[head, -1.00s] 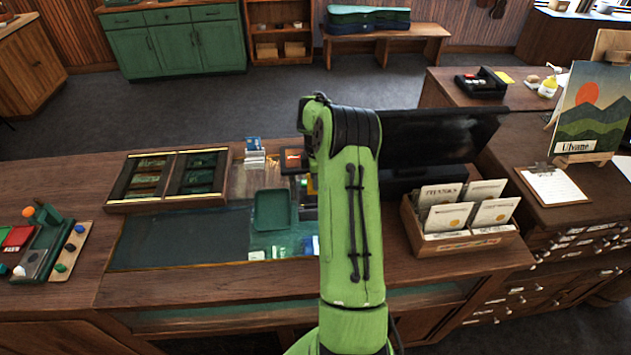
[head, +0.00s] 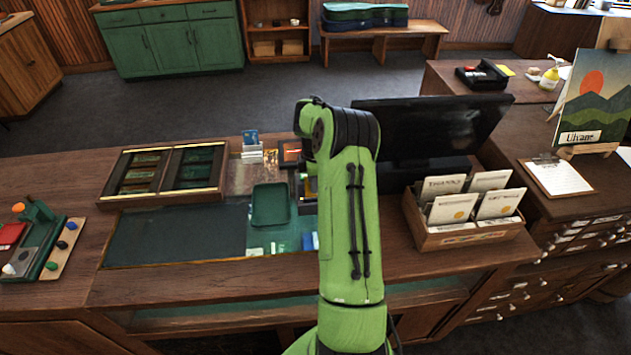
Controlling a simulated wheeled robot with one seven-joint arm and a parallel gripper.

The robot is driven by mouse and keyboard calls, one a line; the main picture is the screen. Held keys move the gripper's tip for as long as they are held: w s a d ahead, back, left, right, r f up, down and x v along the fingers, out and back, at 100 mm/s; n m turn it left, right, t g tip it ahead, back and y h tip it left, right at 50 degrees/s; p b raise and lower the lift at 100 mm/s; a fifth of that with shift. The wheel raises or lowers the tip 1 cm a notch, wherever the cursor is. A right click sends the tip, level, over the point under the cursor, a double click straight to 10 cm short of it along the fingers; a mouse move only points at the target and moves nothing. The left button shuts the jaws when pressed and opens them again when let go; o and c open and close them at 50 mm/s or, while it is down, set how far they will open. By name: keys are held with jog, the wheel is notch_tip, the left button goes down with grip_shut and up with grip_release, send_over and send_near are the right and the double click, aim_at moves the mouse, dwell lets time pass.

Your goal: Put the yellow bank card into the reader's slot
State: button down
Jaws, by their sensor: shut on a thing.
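My gripper is hidden behind my green arm, so neither its fingers nor anything in them can be made out. A small dark device with an orange screen (head: 291,152), possibly the reader, stands on the counter just left of my arm's elbow; its slot cannot be seen. A small yellow patch (head: 312,184) shows at the arm's left edge; I cannot tell whether it is the yellow bank card.
A green tray (head: 271,205) lies left of my arm on the wooden counter (head: 190,285). A card holder (head: 251,152) is behind it. A dark monitor (head: 440,125) and a wooden box of packets (head: 470,232) stand right. The counter's dark inset (head: 175,236) is largely bare.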

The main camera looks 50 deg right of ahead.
aim_at(316, 195)
jog(key=shift+f+b, duration=1.4)
jog(key=shift+f, duration=0.95)
jog(key=c, duration=1.2)
grip_release()
jog(key=shift+f, duration=0.1)
jog(key=shift+s, duration=0.1)
notch_tip(316, 195, up, 16)
jog(key=shift+r+p, duration=0.1)
jog(key=shift+p, duration=0.4)
